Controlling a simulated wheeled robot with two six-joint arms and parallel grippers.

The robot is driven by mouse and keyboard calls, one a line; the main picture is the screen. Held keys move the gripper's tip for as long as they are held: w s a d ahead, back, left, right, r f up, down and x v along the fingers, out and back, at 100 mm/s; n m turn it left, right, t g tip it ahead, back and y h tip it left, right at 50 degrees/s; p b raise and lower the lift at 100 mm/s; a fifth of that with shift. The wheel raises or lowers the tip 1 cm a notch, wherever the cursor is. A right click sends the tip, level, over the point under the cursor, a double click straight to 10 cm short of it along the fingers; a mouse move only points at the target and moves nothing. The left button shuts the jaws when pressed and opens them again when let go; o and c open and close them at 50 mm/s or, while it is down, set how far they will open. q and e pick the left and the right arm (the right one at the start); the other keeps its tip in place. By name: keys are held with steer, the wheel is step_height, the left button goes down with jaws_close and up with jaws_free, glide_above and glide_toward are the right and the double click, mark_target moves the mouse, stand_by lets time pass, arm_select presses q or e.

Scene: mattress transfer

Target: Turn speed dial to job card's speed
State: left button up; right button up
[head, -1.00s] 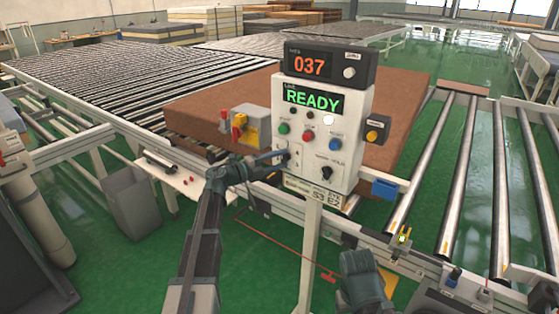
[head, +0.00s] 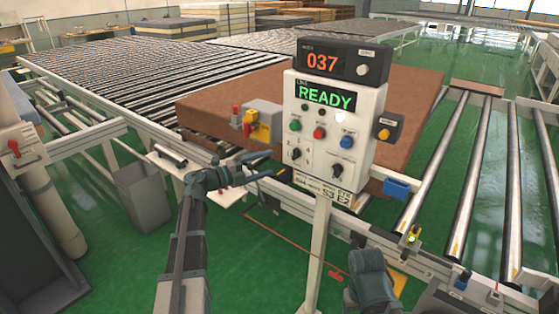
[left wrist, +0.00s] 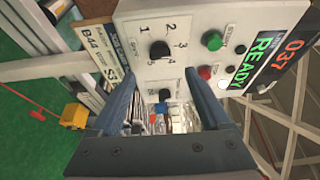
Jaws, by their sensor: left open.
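The white control box (head: 335,128) stands on a post in the middle of the head view. Its black speed dial (head: 297,153) is at lower left; the dial (left wrist: 159,49) also shows in the left wrist view, ringed by numbers. I cannot tell surely which number its pointer marks. The job card (head: 335,197) hangs under the box and reads S3 E2; part of the card (left wrist: 98,72) shows in the left wrist view. My left gripper (head: 257,170) is open and empty, left of the dial and apart from it. My right arm shows at bottom; its fingers cannot be made out.
The box has green, red and blue buttons, a second black knob (head: 343,170), and displays reading 037 (head: 322,62) and READY. A yellow-and-grey switch box (head: 260,124) is at its left. A brown mattress (head: 230,98) lies behind, on rollers.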

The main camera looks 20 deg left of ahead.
arm_select(q)
steer(key=shift+v, duration=2.1)
steer(key=w+d+r+n+t+y, duration=0.3)
steer(key=w+r+n+t+y, duration=0.25)
steer(key=n+y, duration=0.35)
steer(key=s+d+f+n+g+y+p, duration=0.1)
steer(key=s+d+f+n+g+y, duration=0.35)
steer(key=f+n, duration=0.3)
steer(key=s+d+f+n+g+y+p, duration=0.1)
steer(key=s+d+f+n+g+y, duration=0.35)
steer(key=f, duration=0.45)
steer(key=s+d+f+g+h, duration=0.1)
steer(key=s+d+f+g, duration=0.1)
steer(key=s+d, duration=0.3)
steer(key=s+d+f+n+g+h, duration=0.1)
steer(key=s+d+f+g+h, duration=0.1)
steer(key=s, duration=0.8)
steer(key=s+d+f+g+h, duration=0.1)
steer(key=s+d+f+g, duration=0.3)
steer(key=s+d+g, duration=0.2)
steer(key=shift+s+d+f+n+h, duration=0.2)
steer(key=shift+s+d+n+h, duration=0.15)
steer(key=shift+s+d, duration=0.55)
